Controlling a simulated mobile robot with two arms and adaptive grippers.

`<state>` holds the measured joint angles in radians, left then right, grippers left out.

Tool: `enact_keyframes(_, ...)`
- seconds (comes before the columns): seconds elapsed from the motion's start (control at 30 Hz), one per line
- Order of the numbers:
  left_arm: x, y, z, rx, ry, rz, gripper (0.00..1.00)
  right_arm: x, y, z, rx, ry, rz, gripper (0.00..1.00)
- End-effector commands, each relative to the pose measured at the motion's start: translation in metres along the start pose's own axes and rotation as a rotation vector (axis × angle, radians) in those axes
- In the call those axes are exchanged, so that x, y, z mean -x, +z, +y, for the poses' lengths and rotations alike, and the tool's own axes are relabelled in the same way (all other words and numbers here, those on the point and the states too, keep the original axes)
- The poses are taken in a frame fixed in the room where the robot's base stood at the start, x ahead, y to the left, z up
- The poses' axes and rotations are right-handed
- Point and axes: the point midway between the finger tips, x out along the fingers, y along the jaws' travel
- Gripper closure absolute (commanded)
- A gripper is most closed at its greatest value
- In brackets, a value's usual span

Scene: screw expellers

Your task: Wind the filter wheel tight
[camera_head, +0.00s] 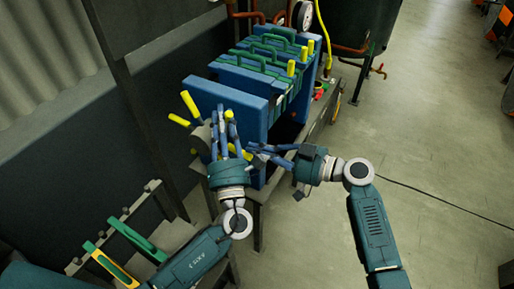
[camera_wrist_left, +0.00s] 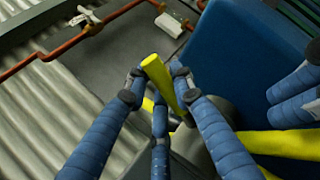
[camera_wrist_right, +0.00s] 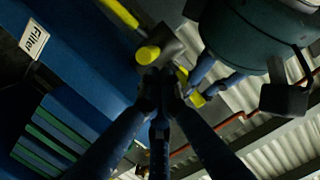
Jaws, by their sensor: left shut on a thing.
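The filter wheel has yellow spokes (camera_head: 190,104) around a grey hub (camera_head: 201,137), in front of the blue end plate (camera_head: 241,108). The hub also shows in the right wrist view (camera_wrist_right: 165,43). My left gripper (camera_head: 221,118) is over the wheel. In the left wrist view its fingers (camera_wrist_left: 158,72) are closed around a yellow spoke (camera_wrist_left: 161,76), whose end sticks out between them. My right gripper (camera_head: 256,151) is to the right of the wheel, its fingers pointing left. In the right wrist view its fingertips (camera_wrist_right: 160,82) are close together just below a yellow spoke end (camera_wrist_right: 148,55); whether they touch anything is unclear.
Blue filter plates with green handles (camera_head: 262,62) stand behind the end plate. A label reading "Filter" (camera_wrist_right: 34,40) shows in the right wrist view. The floor (camera_head: 440,150) at right is mostly clear.

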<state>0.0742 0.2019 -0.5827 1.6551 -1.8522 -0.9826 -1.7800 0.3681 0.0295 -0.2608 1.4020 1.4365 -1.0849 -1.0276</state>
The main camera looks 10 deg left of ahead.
Motion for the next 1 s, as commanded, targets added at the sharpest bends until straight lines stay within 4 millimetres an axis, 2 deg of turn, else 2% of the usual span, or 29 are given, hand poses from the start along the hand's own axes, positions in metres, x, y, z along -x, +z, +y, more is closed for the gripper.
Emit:
enact_keyframes(0.1, 0.001, 0.000, -0.001, 0.002, -0.003, 0.002, 1.00, -0.002, 0.015, 0.002, -0.006, -0.001, -0.003, 1.00)
enact_keyframes(0.37, 0.001, 0.001, -0.001, 0.006, 0.000, 0.000, 1.00, -0.002, 0.021, 0.002, -0.005, -0.001, -0.011, 1.00)
enact_keyframes(0.4, 0.000, 0.001, 0.000, 0.006, 0.000, 0.000, 0.69, -0.002, 0.022, 0.002, -0.005, -0.001, -0.012, 1.00)
enact_keyframes(0.47, 0.000, 0.001, 0.000, 0.005, 0.001, 0.000, 0.58, -0.002, 0.022, 0.002, -0.005, -0.001, -0.013, 1.00)
enact_keyframes(0.8, 0.003, 0.000, 0.000, 0.001, -0.001, 0.001, 0.58, -0.002, 0.017, 0.002, -0.003, -0.001, -0.005, 1.00)
enact_keyframes(0.87, 0.009, -0.001, -0.001, 0.001, -0.002, 0.002, 0.58, -0.002, 0.017, 0.002, -0.002, -0.001, -0.004, 1.00)
enact_keyframes(1.0, 0.032, -0.001, -0.001, 0.000, -0.004, 0.004, 0.58, -0.002, 0.016, 0.002, -0.002, -0.001, -0.002, 1.00)
